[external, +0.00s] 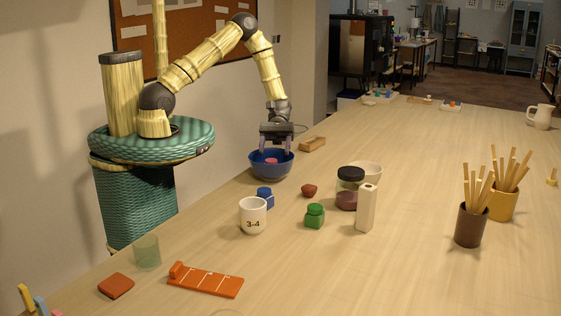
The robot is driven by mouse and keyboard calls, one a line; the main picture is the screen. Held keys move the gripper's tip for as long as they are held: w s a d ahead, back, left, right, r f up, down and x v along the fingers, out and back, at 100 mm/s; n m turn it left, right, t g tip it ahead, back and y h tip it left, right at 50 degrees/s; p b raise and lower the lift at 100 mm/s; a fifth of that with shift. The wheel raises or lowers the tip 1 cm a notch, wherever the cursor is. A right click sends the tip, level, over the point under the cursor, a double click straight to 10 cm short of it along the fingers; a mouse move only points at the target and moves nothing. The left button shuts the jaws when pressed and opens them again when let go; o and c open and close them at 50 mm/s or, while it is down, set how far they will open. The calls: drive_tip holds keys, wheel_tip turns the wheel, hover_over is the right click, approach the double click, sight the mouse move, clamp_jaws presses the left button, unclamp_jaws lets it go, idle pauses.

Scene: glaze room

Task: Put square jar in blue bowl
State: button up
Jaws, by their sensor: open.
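The blue bowl (271,172) stands on the table near its left edge, below my gripper. My gripper (275,148) points down over the bowl, its two fingers apart at about the rim. A small pinkish-red thing (271,160) shows inside the bowl, below the fingers; its full shape is hidden, so I cannot tell if it is a square jar. A small squarish green jar (314,216) stands upright on the table, in front of the bowl and to the right. A small squarish blue jar (265,198) stands behind the white cup, which partly hides it.
The white cup (253,216), a dark-lidded glass jar (347,188), a tall cream block (366,208) and a red-brown lump (309,190) stand around the jars. A wooden block (312,144) lies behind the bowl. Stick holders (470,226) stand at right. The table's middle-right is clear.

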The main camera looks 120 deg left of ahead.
drive_tip(key=b+v, duration=0.2)
drive_tip(key=v, duration=0.9)
idle(0.3)
drive_tip(key=d+r+m+g+y, duration=0.1)
drive_tip(key=d+r+m+y, duration=0.1)
drive_tip(key=d+m+y, duration=0.4)
drive_tip(key=d+r+m+g+y, duration=0.1)
drive_tip(key=d+m+y, duration=0.5)
drive_tip(key=d+m, duration=1)
drive_tip(key=d+r, duration=0.1)
drive_tip(key=d, duration=0.4)
drive_tip(key=shift+w+g+y, duration=0.3)
drive_tip(key=shift+w+g, duration=0.1)
